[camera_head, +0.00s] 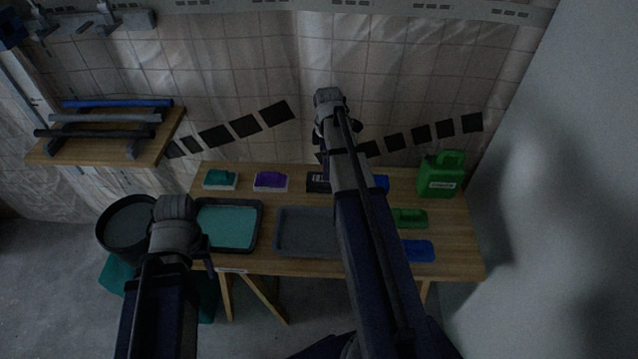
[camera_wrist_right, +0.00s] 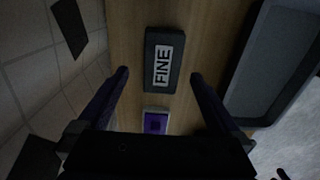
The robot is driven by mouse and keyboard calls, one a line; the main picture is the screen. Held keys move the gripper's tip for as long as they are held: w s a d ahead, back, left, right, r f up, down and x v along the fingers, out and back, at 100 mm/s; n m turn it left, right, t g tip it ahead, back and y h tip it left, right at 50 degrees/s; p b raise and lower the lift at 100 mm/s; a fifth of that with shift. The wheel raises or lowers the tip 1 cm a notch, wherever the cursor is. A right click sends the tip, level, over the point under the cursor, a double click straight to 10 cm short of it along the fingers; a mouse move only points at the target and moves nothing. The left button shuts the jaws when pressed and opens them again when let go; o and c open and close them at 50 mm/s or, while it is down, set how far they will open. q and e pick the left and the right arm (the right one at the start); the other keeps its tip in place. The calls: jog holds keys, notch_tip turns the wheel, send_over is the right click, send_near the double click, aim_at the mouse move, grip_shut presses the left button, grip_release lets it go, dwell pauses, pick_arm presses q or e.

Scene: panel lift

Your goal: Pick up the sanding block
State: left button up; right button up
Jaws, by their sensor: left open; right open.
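The sanding block (camera_wrist_right: 163,60) is a dark block with a white FINE label, lying on the wooden bench in the right wrist view. In the head view its dark end (camera_head: 318,182) shows at the back of the bench, partly hidden behind my right arm. My right gripper (camera_wrist_right: 159,75) is open and empty, with one fingertip on either side of the block in the picture. I cannot tell the height between them. My left gripper (camera_head: 207,262) is in front of the bench at the left, seen in part, open and empty.
A purple block (camera_head: 270,181) and a teal block (camera_head: 221,178) lie left of the sanding block. A grey tray (camera_head: 307,251) and a teal-filled tray (camera_head: 259,228) are in front. A green jug (camera_head: 440,177) stands at right. A tiled wall rises behind the bench.

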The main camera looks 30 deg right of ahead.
jog(key=shift+f+b, duration=0.7)
jog(key=shift+f, duration=0.35)
jog(key=shift+f, duration=0.1)
jog(key=f+b, duration=0.3)
jog(key=a+f+b, duration=0.1)
jog(key=f+b, duration=0.1)
jog(key=c, duration=1.3)
jog(key=shift+r, duration=0.15)
notch_tip(320, 180, up, 10)
jog(key=p, duration=1)
